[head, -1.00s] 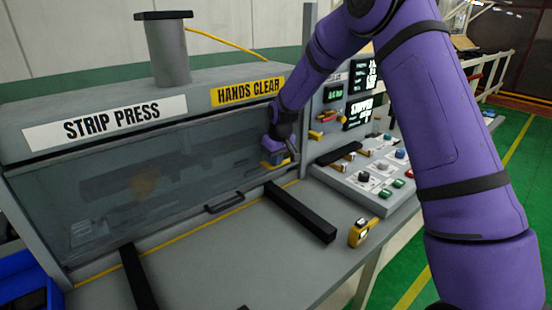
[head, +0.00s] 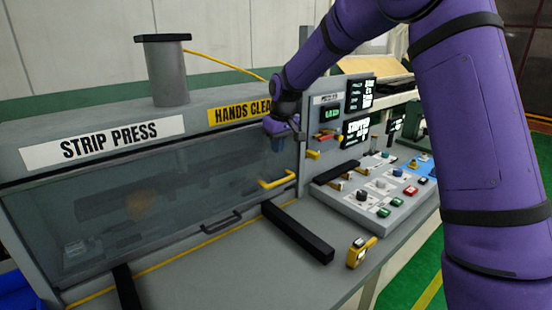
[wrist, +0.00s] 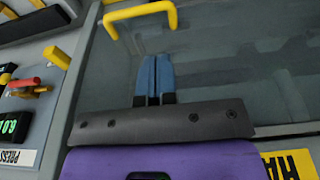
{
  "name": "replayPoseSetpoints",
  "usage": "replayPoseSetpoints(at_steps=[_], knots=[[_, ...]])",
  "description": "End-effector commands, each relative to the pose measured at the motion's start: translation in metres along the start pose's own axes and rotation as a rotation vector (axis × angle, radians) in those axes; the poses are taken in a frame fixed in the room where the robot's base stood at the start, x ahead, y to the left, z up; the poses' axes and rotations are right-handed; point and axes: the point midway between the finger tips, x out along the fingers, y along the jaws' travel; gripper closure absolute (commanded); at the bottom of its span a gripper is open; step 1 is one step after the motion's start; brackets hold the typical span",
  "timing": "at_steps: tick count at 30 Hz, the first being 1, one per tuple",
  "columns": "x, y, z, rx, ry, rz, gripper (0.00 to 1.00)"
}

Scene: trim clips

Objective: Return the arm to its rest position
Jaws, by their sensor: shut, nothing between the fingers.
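My purple arm (head: 470,130) reaches over the bench to the front of the strip press (head: 118,140). My gripper (head: 277,147) is in front of the press's clear guard, near its upper right corner. It is above the yellow handle (head: 278,182) and apart from it. In the wrist view, my gripper's blue fingers (wrist: 154,62) are together, with nothing between them. The yellow handle (wrist: 140,14) lies just beyond their tips there. The guard covers the press opening.
A control panel (head: 375,195) with knobs and buttons stands right of the press, below lit displays (head: 356,130). Black rails (head: 298,232) and a yellow tape measure (head: 361,252) are on the bench. A column (head: 165,70) rises from the press top.

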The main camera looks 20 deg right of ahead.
Motion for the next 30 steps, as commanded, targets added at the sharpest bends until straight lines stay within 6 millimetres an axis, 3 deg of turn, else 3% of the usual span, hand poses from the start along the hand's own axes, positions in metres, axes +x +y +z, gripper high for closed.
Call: replayPoseSetpoints(at_steps=[7, 11, 21, 30], knots=[[-0.024, -0.002, 0.007, 0.007, 0.007, 0.008, 1.00], [-0.055, -0.006, 0.028, 0.026, 0.023, 0.027, 1.00], [-0.143, -0.023, 0.115, 0.111, 0.078, 0.084, 1.00], [-0.193, -0.044, 0.203, 0.196, 0.132, 0.116, 1.00]])
